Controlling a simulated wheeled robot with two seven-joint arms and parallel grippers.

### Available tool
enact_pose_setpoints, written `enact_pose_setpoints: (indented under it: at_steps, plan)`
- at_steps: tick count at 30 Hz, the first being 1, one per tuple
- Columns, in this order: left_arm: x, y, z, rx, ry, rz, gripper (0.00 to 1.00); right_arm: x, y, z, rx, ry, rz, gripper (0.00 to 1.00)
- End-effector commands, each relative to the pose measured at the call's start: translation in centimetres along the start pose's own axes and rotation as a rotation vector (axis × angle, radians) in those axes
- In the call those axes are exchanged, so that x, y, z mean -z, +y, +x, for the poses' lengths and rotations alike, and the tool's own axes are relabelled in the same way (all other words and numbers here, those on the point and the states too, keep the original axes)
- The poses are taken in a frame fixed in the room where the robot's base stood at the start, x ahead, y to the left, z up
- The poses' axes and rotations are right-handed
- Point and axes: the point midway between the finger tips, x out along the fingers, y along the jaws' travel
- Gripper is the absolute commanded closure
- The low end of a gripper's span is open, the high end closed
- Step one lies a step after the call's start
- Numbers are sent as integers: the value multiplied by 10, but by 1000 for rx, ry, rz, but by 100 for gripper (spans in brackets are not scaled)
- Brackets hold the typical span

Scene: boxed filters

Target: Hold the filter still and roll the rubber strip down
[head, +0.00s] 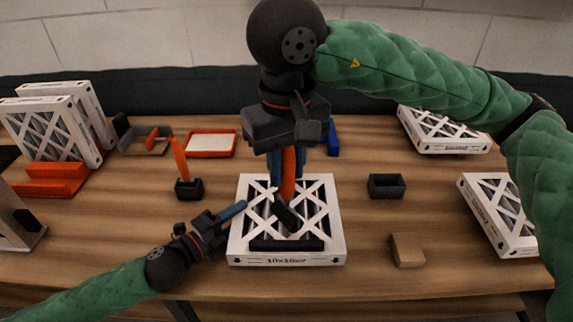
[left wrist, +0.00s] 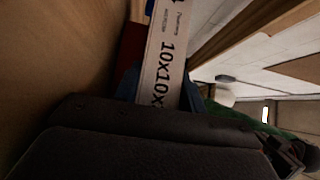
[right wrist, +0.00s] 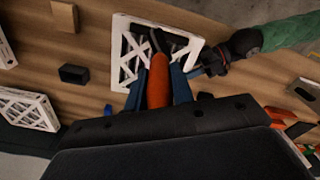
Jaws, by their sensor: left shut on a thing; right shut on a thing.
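The white lattice filter (head: 332,222), marked 10x10x2, lies flat on the table in front of me. A black rubber strip (head: 268,246) lies along its near edge. My left gripper (head: 238,210) is shut on the filter's left side; the filter's printed side (left wrist: 165,55) shows between its fingers in the left wrist view. My right gripper (head: 288,170) points down over the filter, shut on the orange handle (head: 288,183) of a roller. The handle (right wrist: 158,80) shows between the blue fingers in the right wrist view. The roller's dark end is at the filter's top; its exact contact is unclear.
An orange tool in a black holder (head: 189,188) stands left of the filter. A black box (head: 386,186) and a tan block (head: 407,250) are to the right. More filters (head: 50,130) stand at the left, others (head: 445,130) lie at the right. An orange tray (head: 211,143) sits behind.

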Motion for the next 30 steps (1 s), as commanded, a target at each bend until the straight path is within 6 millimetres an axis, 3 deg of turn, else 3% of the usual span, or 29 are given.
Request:
enact_pose_setpoints:
  at_steps: [5, 21, 30]
  plan:
    - [0, 2, 0, -2, -1, -1, 84, 0, 0, 6, 1, -1, 0, 99]
    - [0, 1, 0, -2, -1, -1, 84, 0, 0, 51, 0, -2, 0, 99]
    - [0, 1, 0, -2, -1, -1, 84, 0, 0, 59, 0, 0, 0, 99]
